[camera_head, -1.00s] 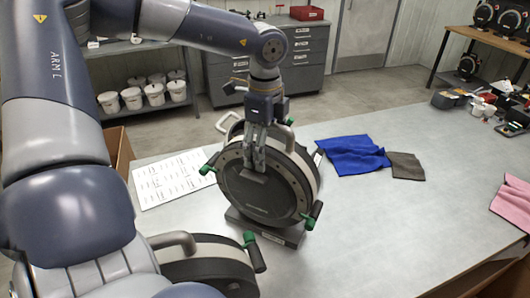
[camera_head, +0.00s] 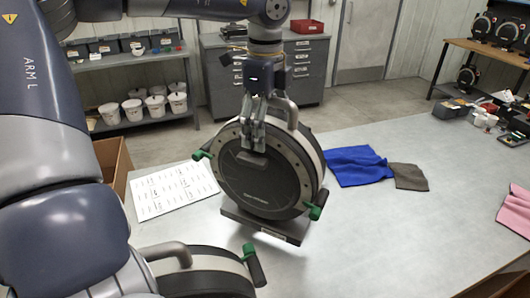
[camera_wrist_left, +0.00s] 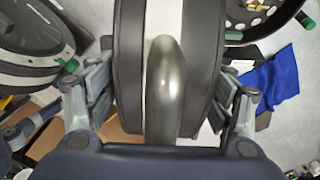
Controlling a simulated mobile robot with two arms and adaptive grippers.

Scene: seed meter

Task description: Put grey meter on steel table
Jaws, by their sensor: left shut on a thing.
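The round meter (camera_head: 262,182), with a dark grey face, a paler rim, green-tipped knobs and a flat base, hangs tilted in the middle of the head view. My left gripper (camera_head: 252,140) is above it and shut on it, with the fingers in front of the upper face. In the left wrist view, its grey curved handle (camera_wrist_left: 165,85) lies between the fingers of my left gripper (camera_wrist_left: 160,100). The base looks slightly above the steel table (camera_head: 380,235); the gap is hard to judge. My right gripper is not in view.
A second dark meter (camera_head: 205,270) sits at the near left edge. A white printed sheet (camera_head: 170,192), blue cloth (camera_head: 355,165), grey cloth (camera_head: 408,177) and pink cloth (camera_head: 515,210) lie on the table. Small items crowd the far right. The table's front right area is clear.

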